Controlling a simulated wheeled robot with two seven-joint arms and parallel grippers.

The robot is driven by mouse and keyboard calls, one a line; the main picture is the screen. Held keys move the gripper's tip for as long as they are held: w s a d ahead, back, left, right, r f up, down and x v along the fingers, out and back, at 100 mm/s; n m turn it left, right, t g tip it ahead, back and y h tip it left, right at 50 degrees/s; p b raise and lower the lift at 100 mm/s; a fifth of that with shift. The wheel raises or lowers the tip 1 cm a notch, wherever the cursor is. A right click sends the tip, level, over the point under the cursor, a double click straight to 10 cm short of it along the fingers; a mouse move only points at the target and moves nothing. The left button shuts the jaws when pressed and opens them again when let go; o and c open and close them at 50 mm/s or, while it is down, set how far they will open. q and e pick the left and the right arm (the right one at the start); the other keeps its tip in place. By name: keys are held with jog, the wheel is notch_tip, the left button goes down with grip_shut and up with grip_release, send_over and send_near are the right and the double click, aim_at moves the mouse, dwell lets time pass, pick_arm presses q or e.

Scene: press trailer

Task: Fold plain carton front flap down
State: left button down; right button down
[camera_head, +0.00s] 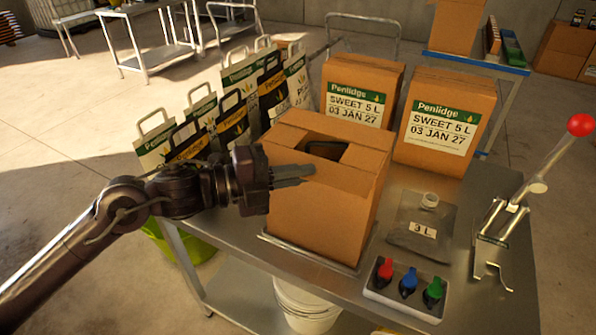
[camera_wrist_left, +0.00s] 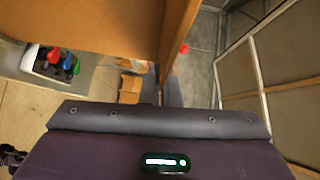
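The plain carton (camera_head: 325,218) stands on a metal plate on the steel table. Its top has an opening showing something dark inside (camera_head: 325,149), with cardboard panels around it. A front cardboard strip (camera_head: 338,178) runs along the near top edge; its exact angle is hard to tell. My left gripper (camera_head: 312,175) is at this near top edge, its fingers close together, pointing right, with nothing seen between them. They overlap the carton in the picture; contact cannot be told. In the left wrist view, a cardboard panel (camera_wrist_left: 178,30) rises just beyond the fingers. My right gripper is out of view.
Two labelled Penlidge cartons (camera_head: 357,92) (camera_head: 444,122) stand behind. Several paper carriers (camera_head: 235,105) stand at the left. A clear 3 L pouch (camera_head: 421,228), a box with red, blue and green taps (camera_head: 407,287) and a red-knobbed lever press (camera_head: 537,187) are at the right.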

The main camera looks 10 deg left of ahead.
aim_at(301, 153)
pick_arm(q)
jog(key=r+n+g+y+p, duration=0.1)
jog(key=p, duration=0.4)
jog(key=w+r+n+g+y+p, duration=0.1)
jog(key=r+n+y+p, duration=0.1)
jog(key=p, duration=0.3)
jog(key=shift+d+r+g+p, duration=0.15)
jog(key=shift+r+g+p, duration=0.15)
jog(key=shift+g+p, duration=0.1)
jog(key=shift+w+n+g+p, duration=0.1)
jog(key=shift+n+g+p, duration=0.25)
jog(key=shift+p, duration=0.45)
jog(key=shift+y, duration=0.3)
jog(key=shift+f, duration=0.1)
jog(key=c, duration=1.6)
grip_release()
jog(key=shift+w, duration=0.1)
jog(key=shift+c, duration=0.2)
